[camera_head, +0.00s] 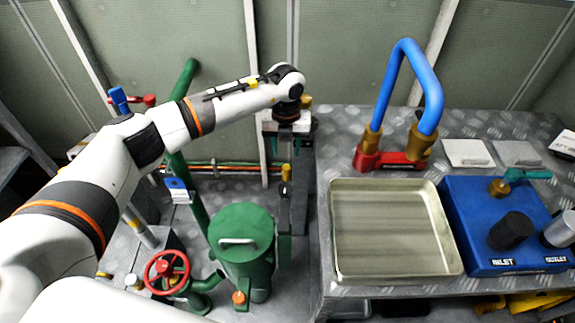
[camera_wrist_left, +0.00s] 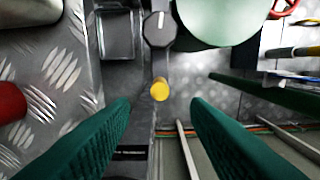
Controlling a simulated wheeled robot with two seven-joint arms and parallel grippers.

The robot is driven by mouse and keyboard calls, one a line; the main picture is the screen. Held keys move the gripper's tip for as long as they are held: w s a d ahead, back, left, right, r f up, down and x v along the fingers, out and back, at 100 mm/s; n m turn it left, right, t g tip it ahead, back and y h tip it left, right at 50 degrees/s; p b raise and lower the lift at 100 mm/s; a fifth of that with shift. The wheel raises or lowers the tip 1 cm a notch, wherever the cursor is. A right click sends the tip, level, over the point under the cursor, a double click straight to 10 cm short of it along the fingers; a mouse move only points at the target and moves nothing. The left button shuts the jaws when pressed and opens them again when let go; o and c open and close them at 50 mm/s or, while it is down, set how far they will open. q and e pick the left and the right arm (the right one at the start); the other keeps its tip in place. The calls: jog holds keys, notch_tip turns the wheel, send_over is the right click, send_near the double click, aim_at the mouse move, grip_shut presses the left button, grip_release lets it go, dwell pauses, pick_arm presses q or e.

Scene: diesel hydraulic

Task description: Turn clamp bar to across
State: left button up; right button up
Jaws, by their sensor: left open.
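A narrow dark unit (camera_head: 299,190) stands between the green canister and the metal bench. A yellow-capped peg (camera_head: 286,171) stands up on it; it also shows in the left wrist view (camera_wrist_left: 159,90). A dark round knob (camera_wrist_left: 159,29) with a white mark sits beside the peg. I cannot tell for sure which part is the clamp bar. My left gripper (camera_head: 286,146) points down above the unit. In the left wrist view its green fingers (camera_wrist_left: 160,112) are spread apart, with the yellow cap seen between them and nothing held. My right gripper is not in view.
The green canister (camera_head: 242,240) and red handwheel (camera_head: 167,271) stand to the left. On the bench at right are a metal tray (camera_head: 340,274), a blue hose (camera_head: 405,60) on a red base (camera_head: 392,161), and a blue box (camera_head: 480,230). A wall closes the back.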

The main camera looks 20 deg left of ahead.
aim_at(286, 167)
pick_arm(q)
notch_tip(286, 167, down, 8)
jog(key=shift+r+b, duration=0.1)
jog(key=shift+b, duration=0.4)
jog(key=shift+f, duration=0.5)
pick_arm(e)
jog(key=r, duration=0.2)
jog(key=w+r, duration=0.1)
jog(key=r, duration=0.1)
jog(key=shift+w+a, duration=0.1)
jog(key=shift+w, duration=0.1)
pick_arm(q)
grip_shut()
